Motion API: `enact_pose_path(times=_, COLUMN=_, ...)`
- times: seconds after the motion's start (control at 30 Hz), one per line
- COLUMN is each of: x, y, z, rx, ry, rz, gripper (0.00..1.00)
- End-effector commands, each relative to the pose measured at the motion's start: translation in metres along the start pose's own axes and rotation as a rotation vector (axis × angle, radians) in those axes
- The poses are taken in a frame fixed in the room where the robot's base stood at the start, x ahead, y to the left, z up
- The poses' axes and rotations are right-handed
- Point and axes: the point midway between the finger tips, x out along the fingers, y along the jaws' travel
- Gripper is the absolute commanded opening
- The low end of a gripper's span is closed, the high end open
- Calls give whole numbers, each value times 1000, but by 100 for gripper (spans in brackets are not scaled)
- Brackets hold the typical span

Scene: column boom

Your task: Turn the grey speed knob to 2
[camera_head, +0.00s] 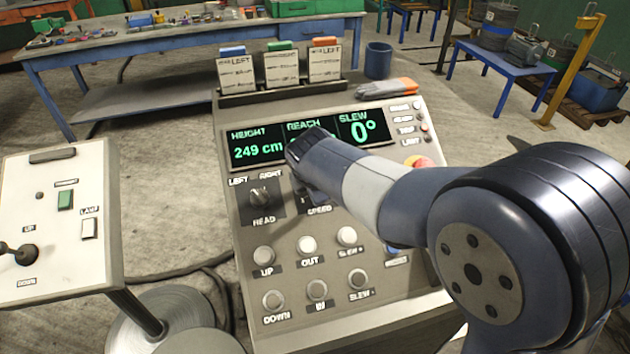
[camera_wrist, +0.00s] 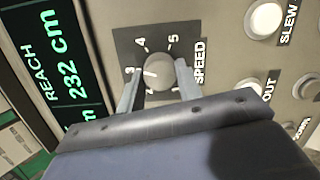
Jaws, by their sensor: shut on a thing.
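The grey speed knob (camera_wrist: 159,70) sits in a dark square plate on the console, with numbers around it and the label SPEED beside it. Its white mark points left in the wrist view, at about the 3. The lower numbers are partly hidden by my gripper. My gripper (camera_wrist: 158,90) is shut on the knob, one finger at each side. In the head view my wrist covers the knob; only part of its plate and the SPEED label (camera_head: 319,210) show.
The display (camera_head: 258,144) reads height 249 cm and slew 0°; the wrist view shows reach 232 cm. Around the knob are the head switch (camera_head: 260,197), several round push buttons (camera_head: 307,245) and a red button (camera_head: 419,162). A lamp panel (camera_head: 60,225) stands at the left.

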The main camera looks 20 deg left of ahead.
Motion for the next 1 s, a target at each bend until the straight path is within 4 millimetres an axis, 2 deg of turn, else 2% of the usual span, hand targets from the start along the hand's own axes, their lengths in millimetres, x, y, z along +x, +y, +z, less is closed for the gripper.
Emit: enact_pose_path(times=1.0, x=-3, y=-3, z=2, rx=-953, ry=-40, rz=146, gripper=10)
